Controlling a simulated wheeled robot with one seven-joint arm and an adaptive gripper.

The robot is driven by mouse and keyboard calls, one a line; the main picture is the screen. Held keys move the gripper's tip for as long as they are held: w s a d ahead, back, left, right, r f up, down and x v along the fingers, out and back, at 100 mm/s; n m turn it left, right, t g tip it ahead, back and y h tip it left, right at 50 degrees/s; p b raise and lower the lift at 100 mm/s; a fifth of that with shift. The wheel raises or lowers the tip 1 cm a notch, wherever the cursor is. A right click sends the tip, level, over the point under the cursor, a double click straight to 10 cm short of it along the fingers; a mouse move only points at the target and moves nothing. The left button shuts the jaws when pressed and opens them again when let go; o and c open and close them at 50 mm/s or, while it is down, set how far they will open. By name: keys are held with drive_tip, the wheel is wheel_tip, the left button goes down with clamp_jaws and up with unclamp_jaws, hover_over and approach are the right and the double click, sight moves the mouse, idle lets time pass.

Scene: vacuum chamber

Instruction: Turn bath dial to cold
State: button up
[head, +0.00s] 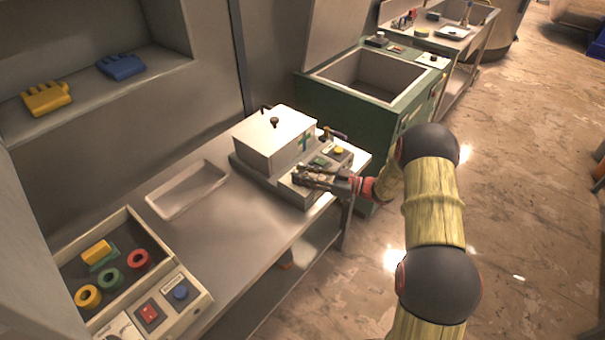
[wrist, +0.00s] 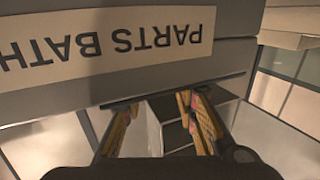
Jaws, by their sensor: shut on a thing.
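The parts bath (head: 272,140) is a white-lidded box with a green cross, near the right end of the bench. Its control panel (head: 312,193) is in front, with a yellow button (head: 339,150) at its far end. My gripper (head: 303,176) reaches in from the right, low over the near part of this panel. It is shut on what seems to be the bath dial, which the fingers hide. In the wrist view the fingers (wrist: 160,108) stand below an upside-down "PARTS BATH" label (wrist: 120,40). The dial's setting cannot be read.
An empty shallow tray (head: 188,190) and a bin (head: 128,222) with coloured rings and blocks lie on the bench (head: 240,228). A green sink unit (head: 340,115) stands behind. Open floor lies to the right.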

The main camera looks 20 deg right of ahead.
drive_tip(key=n+g+y, duration=0.1)
drive_tip(key=n+g, duration=0.1)
drive_tip(key=g, duration=0.1)
drive_tip(key=n+g+y, duration=0.1)
drive_tip(key=n+g, duration=0.1)
drive_tip(key=g, duration=0.1)
drive_tip(key=shift+w+f+y, duration=0.1)
drive_tip(key=shift+y, duration=0.2)
drive_tip(key=shift+n+g+b, duration=0.45)
drive_tip(key=shift+n+g, duration=1.05)
drive_tip(key=shift+g, duration=0.8)
drive_tip(key=shift+r, duration=0.2)
drive_tip(key=o, duration=1.2)
drive_tip(key=shift+f, duration=0.1)
drive_tip(key=shift+d, duration=0.1)
drive_tip(key=shift+w+d, duration=0.15)
drive_tip(key=shift+d, duration=1.7)
drive_tip(key=shift+w+d, duration=0.1)
drive_tip(key=shift+d, duration=1.75)
